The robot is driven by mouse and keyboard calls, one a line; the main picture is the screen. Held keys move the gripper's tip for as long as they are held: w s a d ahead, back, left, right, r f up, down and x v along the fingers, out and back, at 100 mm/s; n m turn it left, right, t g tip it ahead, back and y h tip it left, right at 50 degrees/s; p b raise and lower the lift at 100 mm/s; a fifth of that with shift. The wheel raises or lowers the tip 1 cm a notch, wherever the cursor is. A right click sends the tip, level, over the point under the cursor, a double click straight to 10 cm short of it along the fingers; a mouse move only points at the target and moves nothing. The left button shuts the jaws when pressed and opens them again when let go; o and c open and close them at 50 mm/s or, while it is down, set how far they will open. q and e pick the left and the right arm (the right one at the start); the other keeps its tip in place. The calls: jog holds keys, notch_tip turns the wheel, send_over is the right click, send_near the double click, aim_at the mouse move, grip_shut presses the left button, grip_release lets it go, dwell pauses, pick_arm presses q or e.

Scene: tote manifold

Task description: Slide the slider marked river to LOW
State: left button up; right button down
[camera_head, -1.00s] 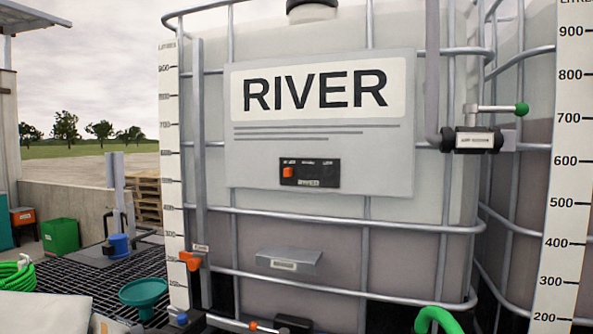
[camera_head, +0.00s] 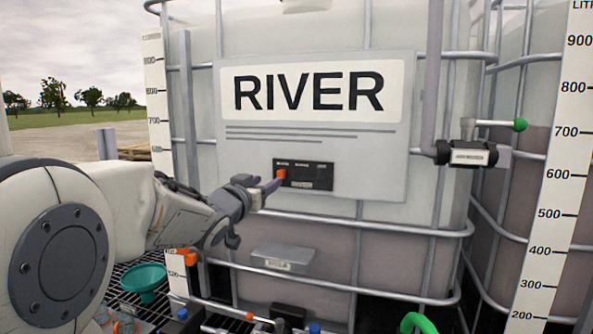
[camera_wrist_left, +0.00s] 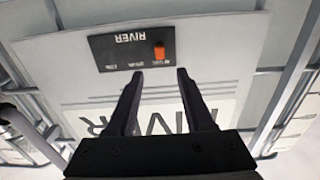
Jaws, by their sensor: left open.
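The river slider is an orange knob (camera_head: 281,174) at the left end of a black panel (camera_head: 308,176) on the sign marked RIVER (camera_head: 310,130). Small labels run along the panel's top, too small to read surely. My left gripper (camera_head: 272,187) is just in front of the knob, its fingers reaching toward it. In the left wrist view, turned upside down, the open fingers (camera_wrist_left: 159,74) point at the knob (camera_wrist_left: 159,51), which lies between and beyond their tips. The gap between tips and knob is small; contact cannot be told. My right gripper is not in view.
A grey box (camera_head: 283,260) juts out below the sign. Metal cage bars (camera_head: 380,228) cross the tank. A valve with a green-tipped handle (camera_head: 495,124) is at the right. A teal funnel (camera_head: 143,277) stands at the lower left.

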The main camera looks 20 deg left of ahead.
aim_at(279, 173)
pick_arm(q)
jog(key=w+p, duration=0.2)
jog(key=w, duration=0.6)
jog(key=shift+d, duration=0.15)
grip_shut()
jog(key=shift+f, duration=0.1)
dwell(1.0)
